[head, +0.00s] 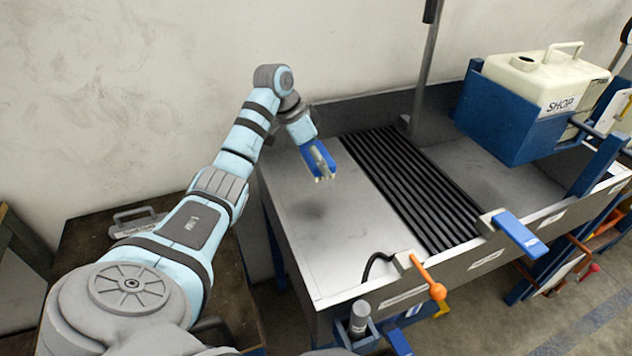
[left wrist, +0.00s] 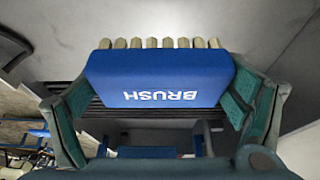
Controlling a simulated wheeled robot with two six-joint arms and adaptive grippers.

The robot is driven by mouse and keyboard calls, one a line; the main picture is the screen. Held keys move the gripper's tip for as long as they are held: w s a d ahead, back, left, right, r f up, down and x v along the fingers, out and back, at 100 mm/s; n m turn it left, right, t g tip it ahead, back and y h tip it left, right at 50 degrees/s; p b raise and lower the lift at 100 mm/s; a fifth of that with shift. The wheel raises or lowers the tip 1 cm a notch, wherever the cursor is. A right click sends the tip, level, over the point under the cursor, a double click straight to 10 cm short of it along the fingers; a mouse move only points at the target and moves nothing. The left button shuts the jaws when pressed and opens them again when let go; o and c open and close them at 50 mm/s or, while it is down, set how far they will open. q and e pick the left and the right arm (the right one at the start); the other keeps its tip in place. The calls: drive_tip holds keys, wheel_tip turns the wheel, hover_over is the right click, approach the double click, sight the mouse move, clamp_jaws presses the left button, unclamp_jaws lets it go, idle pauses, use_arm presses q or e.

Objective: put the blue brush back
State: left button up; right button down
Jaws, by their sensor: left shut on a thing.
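The blue brush (left wrist: 160,78) has "BRUSH" on its side and a row of pale bristles. In the left wrist view it sits between the two green-padded fingers of my left gripper (left wrist: 158,105), which is shut on it. In the head view the brush (head: 318,158) is held above the left part of the grey bench top, bristles toward the bench. A dark shadow lies on the bench below it. My right gripper is not in view.
The grey bench (head: 315,240) has a black slatted grate (head: 415,190) across its middle. A white "SHOP" tank (head: 545,75) sits in a blue holder at right. An orange-knobbed lever (head: 430,278), a blue pedal-like plate (head: 520,233) and a grey bottle (head: 360,318) line the front edge.

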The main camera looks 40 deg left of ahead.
use_arm(q)
hover_over(321, 192)
drive_tip(key=f, duration=0.3)
drive_tip(key=s+f, duration=0.1)
drive_tip(key=shift+a+f, duration=0.25)
drive_tip(key=shift+a, duration=0.1)
drive_tip(key=f, duration=0.1)
drive_tip(key=f+b, duration=0.1)
drive_tip(key=f, duration=0.1)
drive_tip(key=shift+s+d+f, duration=0.1)
drive_tip(key=shift+s+f, duration=0.15)
drive_tip(key=shift+s, duration=0.15)
drive_tip(key=shift+f, duration=0.4)
drive_tip(key=shift+w, duration=0.25)
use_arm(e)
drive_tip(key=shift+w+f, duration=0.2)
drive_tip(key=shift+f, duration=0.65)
use_arm(q)
drive_tip(key=shift+f, duration=0.1)
drive_tip(key=o, duration=1.1)
drive_tip(key=shift+s, duration=0.1)
drive_tip(key=shift+c, duration=0.2)
drive_tip(key=p+v, duration=0.2)
drive_tip(key=v, duration=1)
drive_tip(key=shift+r, duration=0.2)
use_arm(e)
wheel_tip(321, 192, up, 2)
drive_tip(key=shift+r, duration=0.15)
